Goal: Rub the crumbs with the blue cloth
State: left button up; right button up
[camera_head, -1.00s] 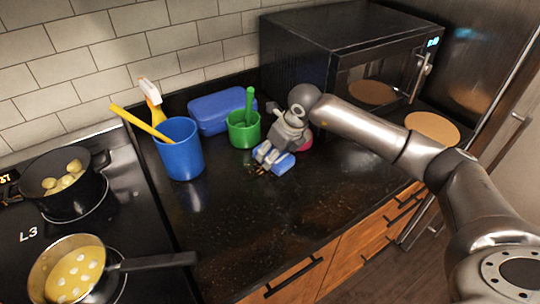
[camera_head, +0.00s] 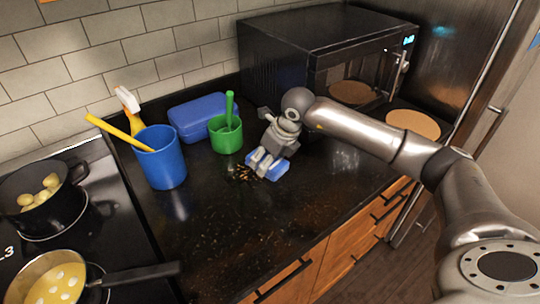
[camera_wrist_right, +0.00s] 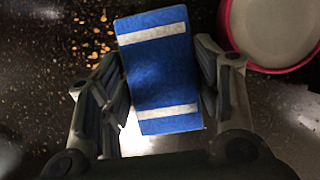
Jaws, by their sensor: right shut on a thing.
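My right gripper (camera_head: 262,163) is shut on the blue cloth (camera_head: 267,166), low at the black counter. In the right wrist view the blue cloth (camera_wrist_right: 163,75) is a folded block with two white stripes, between the two fingers of the gripper (camera_wrist_right: 163,85). The crumbs (camera_head: 243,173) lie on the counter just left of the cloth. In the right wrist view the crumbs (camera_wrist_right: 95,42) are scattered orange bits left of the cloth, apart from most of it. My left gripper is not in view.
A green cup (camera_head: 226,136), a blue box (camera_head: 197,118) and a blue cup (camera_head: 163,165) stand behind and left. The microwave (camera_head: 300,50) is behind. The front counter is clear.

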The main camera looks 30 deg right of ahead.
aim_at(238, 179)
jog(key=shift+s+a, duration=0.25)
jog(key=shift+a, duration=1.55)
jog(key=shift+s+a, duration=0.2)
jog(key=shift+a, duration=1.55)
jog(key=shift+s+a+b, duration=0.15)
jog(key=shift+a+b, duration=0.2)
jog(key=shift+a, duration=0.6)
jog(key=shift+s+a+b, duration=0.15)
jog(key=shift+a+b, duration=0.2)
jog(key=shift+a, duration=0.6)
jog(key=shift+f, duration=0.15)
jog(key=shift+b, duration=0.3)
jog(key=shift+w+d+b, duration=0.1)
jog(key=shift+d+b, duration=0.25)
jog(key=shift+d, duration=0.7)
jog(key=shift+w+d+b, duration=0.25)
jog(key=shift+d+b, duration=0.2)
jog(key=shift+d, duration=1.2)
jog(key=shift+w+d+b, duration=0.2)
jog(key=shift+d+b, duration=0.25)
jog(key=shift+d, duration=1.2)
jog(key=shift+w+d+b, duration=0.25)
jog(key=shift+d+b, duration=0.2)
jog(key=shift+d, duration=1.2)
jog(key=shift+r, duration=0.2)
jog(key=shift+r+p, duration=1.85)
jog(key=shift+r, duration=1.1)
